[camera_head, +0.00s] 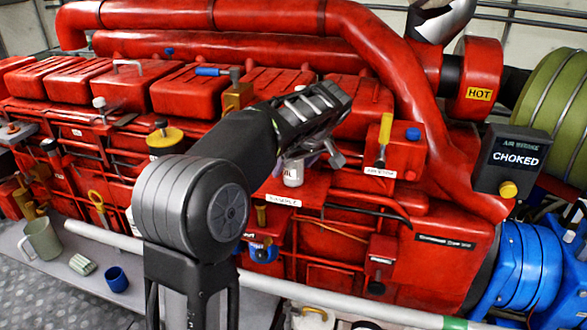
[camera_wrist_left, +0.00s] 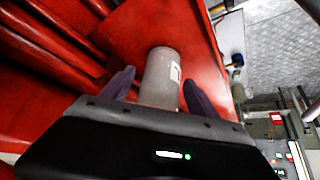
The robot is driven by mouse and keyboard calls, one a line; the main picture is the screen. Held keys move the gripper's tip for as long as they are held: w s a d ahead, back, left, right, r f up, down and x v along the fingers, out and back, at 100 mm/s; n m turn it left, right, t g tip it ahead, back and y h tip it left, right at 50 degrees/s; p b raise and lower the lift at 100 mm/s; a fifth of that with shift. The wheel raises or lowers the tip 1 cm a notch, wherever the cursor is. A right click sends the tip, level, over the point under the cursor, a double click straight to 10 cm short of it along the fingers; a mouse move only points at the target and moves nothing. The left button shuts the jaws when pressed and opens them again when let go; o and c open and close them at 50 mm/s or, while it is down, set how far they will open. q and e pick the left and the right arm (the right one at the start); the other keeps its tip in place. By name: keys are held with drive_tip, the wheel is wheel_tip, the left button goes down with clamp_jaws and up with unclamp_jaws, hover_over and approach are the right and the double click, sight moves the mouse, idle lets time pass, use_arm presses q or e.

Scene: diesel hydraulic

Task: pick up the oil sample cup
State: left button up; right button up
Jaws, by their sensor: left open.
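My left gripper (camera_head: 318,158) is open. In the left wrist view its two dark purple fingers (camera_wrist_left: 160,95) stand on either side of the cup, with a visible gap on each side. My right gripper is not in view.
A grey-green mug (camera_head: 42,240), a pale green ribbed block (camera_head: 82,264) and a blue cup (camera_head: 116,279) sit on the ledge at lower left. A yellow-handled lever (camera_head: 384,135) rises right of my gripper. A pale rail (camera_head: 330,296) runs along the engine's front.

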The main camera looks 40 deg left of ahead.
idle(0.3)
use_arm(q)
clamp_jaws()
idle(0.6)
drive_tip(key=shift+r, duration=0.15)
drive_tip(key=shift+r+b, duration=0.45)
drive_tip(key=shift+r, duration=0.05)
drive_tip(key=s+d+b, duration=0.1)
drive_tip(key=d, duration=0.1)
drive_tip(key=s+d+b, duration=0.1)
drive_tip(key=d, duration=0.2)
drive_tip(key=s+d+b, duration=0.1)
drive_tip(key=d, duration=0.1)
drive_tip(key=shift+s+d+f+b, duration=0.1)
drive_tip(key=shift+s+d+b, duration=0.2)
drive_tip(key=shift+b, duration=0.05)
drive_tip(key=s+d+p, duration=0.4)
drive_tip(key=d, duration=0.4)
drive_tip(key=shift+s+d+r, duration=0.15)
drive_tip(key=shift+d+r, duration=0.05)
drive_tip(key=shift+d, duration=0.1)
